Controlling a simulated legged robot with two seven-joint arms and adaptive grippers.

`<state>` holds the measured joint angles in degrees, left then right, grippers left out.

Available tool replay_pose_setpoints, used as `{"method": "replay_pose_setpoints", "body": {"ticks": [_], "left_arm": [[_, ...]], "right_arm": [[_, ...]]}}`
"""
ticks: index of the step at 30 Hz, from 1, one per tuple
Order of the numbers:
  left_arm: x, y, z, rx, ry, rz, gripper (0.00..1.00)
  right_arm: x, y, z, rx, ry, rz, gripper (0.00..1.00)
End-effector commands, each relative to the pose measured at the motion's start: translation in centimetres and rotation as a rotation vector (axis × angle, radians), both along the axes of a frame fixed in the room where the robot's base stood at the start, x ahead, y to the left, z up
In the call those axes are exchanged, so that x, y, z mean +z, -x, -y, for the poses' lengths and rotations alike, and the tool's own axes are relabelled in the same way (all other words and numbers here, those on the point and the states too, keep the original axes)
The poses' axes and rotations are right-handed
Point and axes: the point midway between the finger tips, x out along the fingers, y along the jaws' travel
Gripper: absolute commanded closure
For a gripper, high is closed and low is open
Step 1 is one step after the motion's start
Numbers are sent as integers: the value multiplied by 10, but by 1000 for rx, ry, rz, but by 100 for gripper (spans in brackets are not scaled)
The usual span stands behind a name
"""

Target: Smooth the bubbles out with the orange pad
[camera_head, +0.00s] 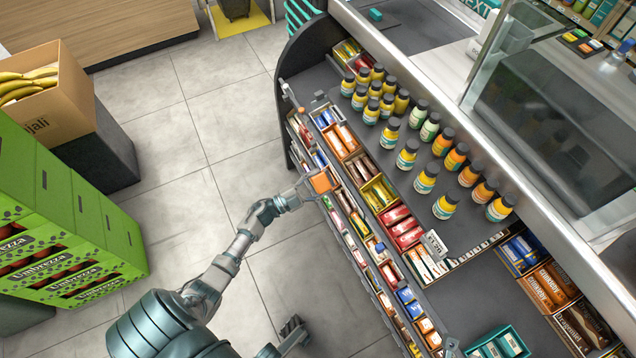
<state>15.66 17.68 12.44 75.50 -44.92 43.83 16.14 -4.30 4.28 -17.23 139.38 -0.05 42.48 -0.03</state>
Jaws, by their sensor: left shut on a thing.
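An orange pad (321,182), square and flat with a pale edge, is in the middle of the head view. My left gripper (309,188) is shut on it and holds it at the aisle-side edge of the candy counter (334,207). I cannot tell whether the pad touches the counter. No bubbles can be made out at this size; any surface behind the pad is hidden. My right gripper (295,330) is low in the view over the floor, apart from the counter, with nothing visible in it. Its finger opening is unclear.
Several bottles with dark caps (425,178) stand on the counter beyond the candy rows. Green crates (62,240) and a banana box (45,95) are at the left. The tiled floor (170,130) between is clear.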

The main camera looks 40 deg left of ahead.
Motion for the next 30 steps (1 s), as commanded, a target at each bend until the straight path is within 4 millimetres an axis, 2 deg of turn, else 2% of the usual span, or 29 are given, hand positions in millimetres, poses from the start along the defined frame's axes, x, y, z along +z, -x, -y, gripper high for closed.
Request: {"method": "replay_pose_setpoints", "body": {"ticks": [30], "left_arm": [[4,-15,9,0,1,1,62]], "right_arm": [[0,0,0,0,0,0,60]]}}
